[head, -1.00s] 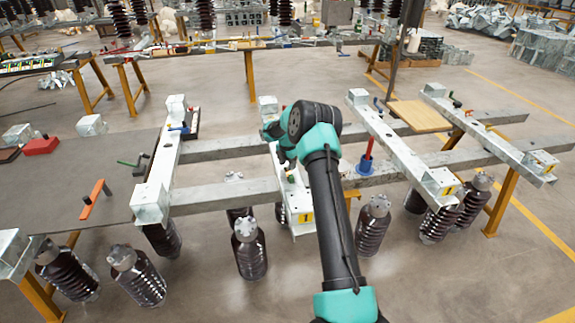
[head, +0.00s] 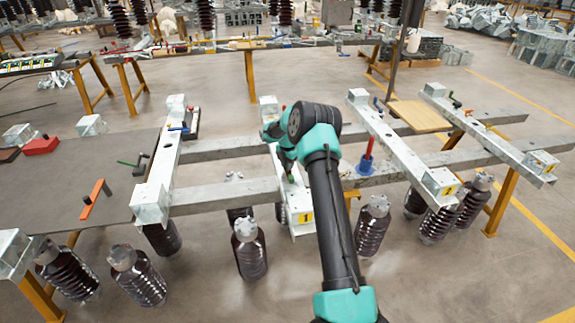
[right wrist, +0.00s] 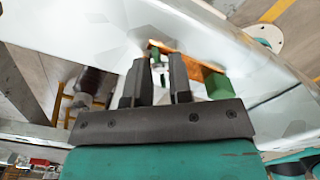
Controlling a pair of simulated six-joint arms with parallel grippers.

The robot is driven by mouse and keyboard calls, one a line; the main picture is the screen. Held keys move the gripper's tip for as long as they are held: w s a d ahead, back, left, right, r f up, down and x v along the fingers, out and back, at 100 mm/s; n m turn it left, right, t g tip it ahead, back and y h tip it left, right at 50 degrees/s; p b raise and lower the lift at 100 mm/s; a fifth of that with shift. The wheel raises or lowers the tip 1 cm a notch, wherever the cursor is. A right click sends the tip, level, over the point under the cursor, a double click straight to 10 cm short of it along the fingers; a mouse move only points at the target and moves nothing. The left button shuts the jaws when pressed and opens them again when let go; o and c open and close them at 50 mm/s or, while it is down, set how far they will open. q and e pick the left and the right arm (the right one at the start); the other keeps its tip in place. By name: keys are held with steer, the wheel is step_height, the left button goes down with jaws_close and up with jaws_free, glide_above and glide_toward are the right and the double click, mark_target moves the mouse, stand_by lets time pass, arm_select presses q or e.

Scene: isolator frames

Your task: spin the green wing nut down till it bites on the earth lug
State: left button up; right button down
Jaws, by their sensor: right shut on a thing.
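My right gripper (head: 289,170) reaches down onto the white channel beam in the middle of the frame. In the right wrist view its dark fingers (right wrist: 157,78) are closed around a small green piece, the green wing nut (right wrist: 156,57), of which only a little shows between the tips. An orange-brown strip (right wrist: 196,67), seemingly the earth lug, runs behind the fingers. A larger green block (right wrist: 218,87) stands right of them. A bit of green also shows below the gripper in the head view. Whether the nut touches the lug is hidden. My left gripper is out of view.
A blue-based red post (head: 367,155) is close right of my arm. Ribbed brown insulators (head: 249,250) stand below. A dark mat (head: 60,200) with tools lies left.

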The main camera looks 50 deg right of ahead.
steer(key=shift+m, duration=0.4)
